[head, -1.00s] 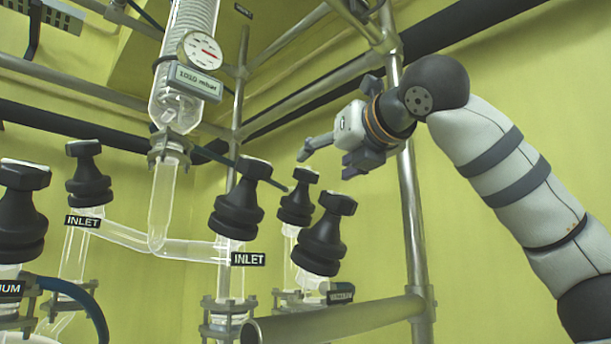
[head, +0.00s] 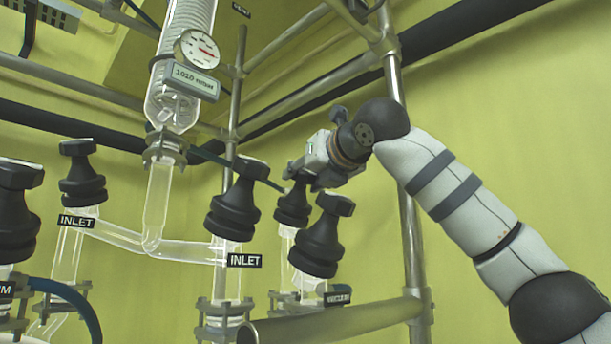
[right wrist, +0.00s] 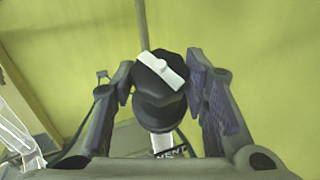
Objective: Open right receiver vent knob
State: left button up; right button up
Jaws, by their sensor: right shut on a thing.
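The right receiver vent knob (right wrist: 160,100) is black with a white bar across its top. It stands upright on a glass neck, with a partly hidden "VENT" label (right wrist: 171,153) below it in the right wrist view. In the head view the same knob (head: 292,208) is behind the other right-hand knobs, its top partly hidden by my gripper. My right gripper (right wrist: 162,80) has one finger on each side of the knob and is shut on it. My right gripper (head: 300,178) also shows at the knob's top in the head view. My left gripper is out of view.
A vacuum knob (head: 320,238) stands close in front, and an inlet knob (head: 234,205) is to the left. A vertical metal post (head: 408,230) is right of the gripper. A horizontal pipe (head: 335,322) crosses below. A pressure gauge (head: 196,50) hangs at upper left.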

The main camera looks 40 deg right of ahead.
jog(key=shift+n+y, duration=0.5)
jog(key=n+y, duration=0.4)
jog(key=shift+d+n+t+y, duration=0.2)
jog(key=shift+n+t+y, duration=0.1)
jog(key=shift+n+g+y, duration=0.7)
jog(key=shift+n+y, duration=1.7)
jog(key=shift+n, duration=0.1)
jog(key=shift+d, duration=0.1)
jog(key=o, duration=1.1)
jog(key=shift+o, duration=0.2)
